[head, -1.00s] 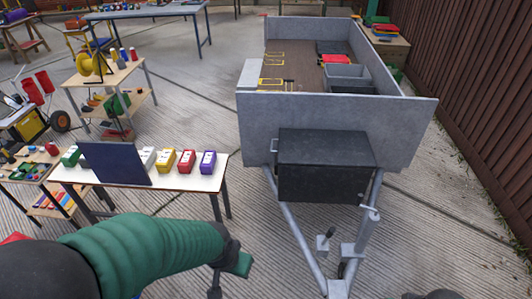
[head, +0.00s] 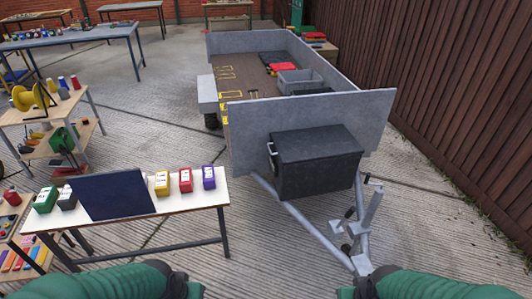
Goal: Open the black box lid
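The black box (head: 318,172) is mounted on the trailer's drawbar, against its grey front panel. Its lid (head: 312,142) looks closed, and a metal handle (head: 272,158) shows on its left side. My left arm comes in at the bottom left; its gripper (head: 186,290) is at the bottom edge and partly cut off. My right arm comes in at the bottom right; its gripper (head: 356,292) is also partly cut off. Both grippers are well short of the box, and I cannot tell whether they are open.
The grey trailer (head: 308,122) holds grey crates and a red item. Its drawbar and jockey-wheel post (head: 370,208) stand in front and right of the box. A white table (head: 190,196) with coloured boxes and a dark panel is at left. A brown fence (head: 450,110) runs along the right.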

